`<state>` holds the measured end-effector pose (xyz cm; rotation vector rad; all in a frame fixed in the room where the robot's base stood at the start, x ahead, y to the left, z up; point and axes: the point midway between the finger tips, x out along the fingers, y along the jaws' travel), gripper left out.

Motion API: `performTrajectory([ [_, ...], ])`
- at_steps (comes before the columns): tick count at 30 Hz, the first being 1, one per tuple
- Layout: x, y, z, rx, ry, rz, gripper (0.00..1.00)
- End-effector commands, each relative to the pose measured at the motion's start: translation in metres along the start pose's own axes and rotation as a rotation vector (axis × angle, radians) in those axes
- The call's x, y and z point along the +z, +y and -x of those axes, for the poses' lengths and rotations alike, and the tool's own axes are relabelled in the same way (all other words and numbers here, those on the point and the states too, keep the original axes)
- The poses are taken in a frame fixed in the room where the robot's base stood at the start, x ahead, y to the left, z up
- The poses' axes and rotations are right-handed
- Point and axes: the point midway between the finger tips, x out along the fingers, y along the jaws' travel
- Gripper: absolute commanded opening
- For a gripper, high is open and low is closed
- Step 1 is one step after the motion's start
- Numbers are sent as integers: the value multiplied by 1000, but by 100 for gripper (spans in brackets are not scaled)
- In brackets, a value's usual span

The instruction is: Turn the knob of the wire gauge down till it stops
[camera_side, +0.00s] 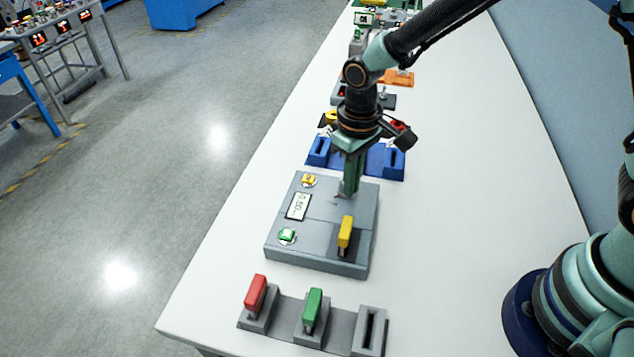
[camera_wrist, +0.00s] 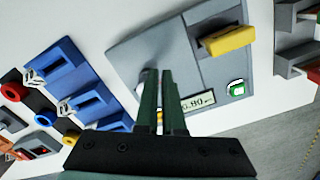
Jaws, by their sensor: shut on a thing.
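The wire gauge is a grey box (camera_side: 318,258) in the middle of the table, with a small white display (camera_side: 298,206) whose digits seem to end in 80. A yellow block (camera_side: 345,231) stands in its raised holder; it also shows in the wrist view (camera_wrist: 228,40). A green button (camera_side: 287,236) and a yellow round part (camera_side: 309,180) are on its left side. My gripper (camera_side: 348,190) points down at the far right part of the gauge, its fingers nearly together (camera_wrist: 161,75). It is shut on the small grey knob (camera_wrist: 147,82), mostly hidden by the fingers.
In front stands a grey rack (camera_side: 340,322) with a red block (camera_side: 255,293), a green block (camera_side: 312,306) and an empty slot. Behind the gauge is a blue rack (camera_side: 390,163) close to my wrist. The table's right side is clear.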

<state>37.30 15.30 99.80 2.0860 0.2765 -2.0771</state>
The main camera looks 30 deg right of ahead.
Motion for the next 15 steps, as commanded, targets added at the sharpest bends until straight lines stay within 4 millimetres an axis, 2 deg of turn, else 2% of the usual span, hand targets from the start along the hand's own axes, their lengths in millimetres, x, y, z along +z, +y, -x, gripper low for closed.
performTrajectory([
  [5,-1,-1,9,-1,9,1,0],
  [15,1,0,45,0,3,-1,0],
])
